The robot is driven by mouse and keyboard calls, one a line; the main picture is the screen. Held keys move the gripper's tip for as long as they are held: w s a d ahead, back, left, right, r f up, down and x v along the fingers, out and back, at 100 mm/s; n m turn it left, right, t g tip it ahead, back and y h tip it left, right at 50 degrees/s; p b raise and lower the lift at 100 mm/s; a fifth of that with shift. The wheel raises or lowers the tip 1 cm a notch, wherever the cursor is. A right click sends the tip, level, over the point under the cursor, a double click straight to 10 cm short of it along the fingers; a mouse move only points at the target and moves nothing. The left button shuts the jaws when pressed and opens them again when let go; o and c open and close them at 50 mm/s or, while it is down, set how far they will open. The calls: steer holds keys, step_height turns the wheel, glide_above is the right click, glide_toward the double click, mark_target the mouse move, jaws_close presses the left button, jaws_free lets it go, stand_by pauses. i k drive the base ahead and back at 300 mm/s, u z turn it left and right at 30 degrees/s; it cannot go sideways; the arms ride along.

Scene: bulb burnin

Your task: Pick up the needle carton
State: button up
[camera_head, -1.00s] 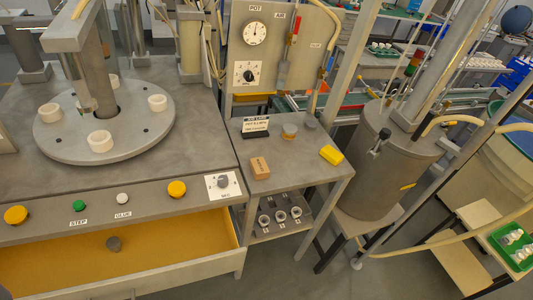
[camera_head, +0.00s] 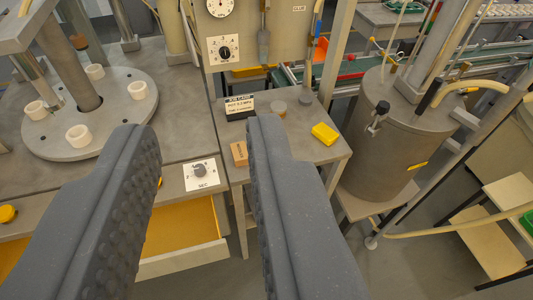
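A small tan box (camera_head: 239,152) with a dark printed label too small to read lies on the small grey side table (camera_head: 315,152); it looks like the needle carton. Its right part is partly hidden by my right finger. My gripper (camera_head: 204,135) is open and empty in the foreground, its two dark ribbed fingers wide apart. The box shows between the fingertips, close to the right one, and is farther away than they are.
A machine with a round turntable (camera_head: 110,112) stands at left. A grey tank (camera_head: 385,140) stands at right.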

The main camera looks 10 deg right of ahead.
mark_target(239, 152)
steer(key=k, duration=0.55)
steer(key=z, duration=0.65)
steer(key=i, duration=1.35)
steer(key=z, duration=0.1)
